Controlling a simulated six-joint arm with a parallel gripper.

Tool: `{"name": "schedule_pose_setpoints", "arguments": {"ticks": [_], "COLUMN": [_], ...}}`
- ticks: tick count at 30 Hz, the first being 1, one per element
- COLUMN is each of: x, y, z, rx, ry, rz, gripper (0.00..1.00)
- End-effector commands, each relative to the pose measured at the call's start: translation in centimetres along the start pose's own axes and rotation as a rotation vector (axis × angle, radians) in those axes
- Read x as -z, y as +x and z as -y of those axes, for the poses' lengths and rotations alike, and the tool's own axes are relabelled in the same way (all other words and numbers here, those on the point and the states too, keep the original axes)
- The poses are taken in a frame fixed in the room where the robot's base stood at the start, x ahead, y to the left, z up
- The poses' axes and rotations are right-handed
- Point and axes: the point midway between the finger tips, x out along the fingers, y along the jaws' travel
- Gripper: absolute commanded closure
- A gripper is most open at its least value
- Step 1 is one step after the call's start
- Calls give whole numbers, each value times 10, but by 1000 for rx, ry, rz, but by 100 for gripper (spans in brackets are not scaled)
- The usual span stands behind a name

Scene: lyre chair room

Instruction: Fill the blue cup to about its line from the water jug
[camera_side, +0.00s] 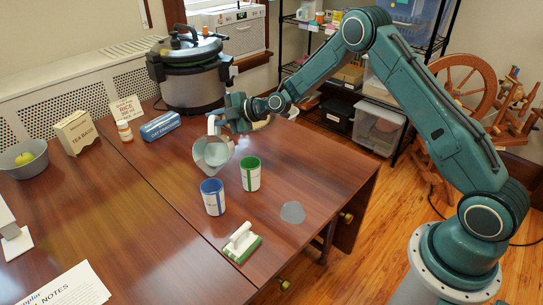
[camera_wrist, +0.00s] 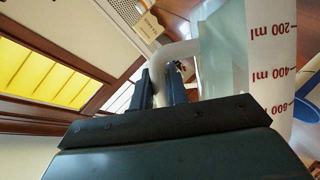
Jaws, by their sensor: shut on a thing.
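The clear water jug (camera_side: 213,155) is held off the table, tilted, just behind and above the blue cup (camera_side: 213,198). My gripper (camera_side: 222,122) is shut on the jug's pale handle (camera_side: 212,124). In the wrist view my gripper's dark fingers (camera_wrist: 162,88) close around the handle (camera_wrist: 180,52), and the jug's wall with red ml marks (camera_wrist: 272,75) fills the right side. I see no clear stream of water.
A green cup (camera_side: 250,174) stands close right of the blue cup. The table's left middle is clear.

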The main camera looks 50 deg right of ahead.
Motion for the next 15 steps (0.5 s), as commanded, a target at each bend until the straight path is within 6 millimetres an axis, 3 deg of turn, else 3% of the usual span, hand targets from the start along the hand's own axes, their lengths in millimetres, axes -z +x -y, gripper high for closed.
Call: {"name": "schedule_pose_setpoints", "arguments": {"ticks": [15], "x": [12], "y": [-6], "z": [-6], "rx": [-37], "ry": [-82], "rz": [17], "gripper": [100]}}
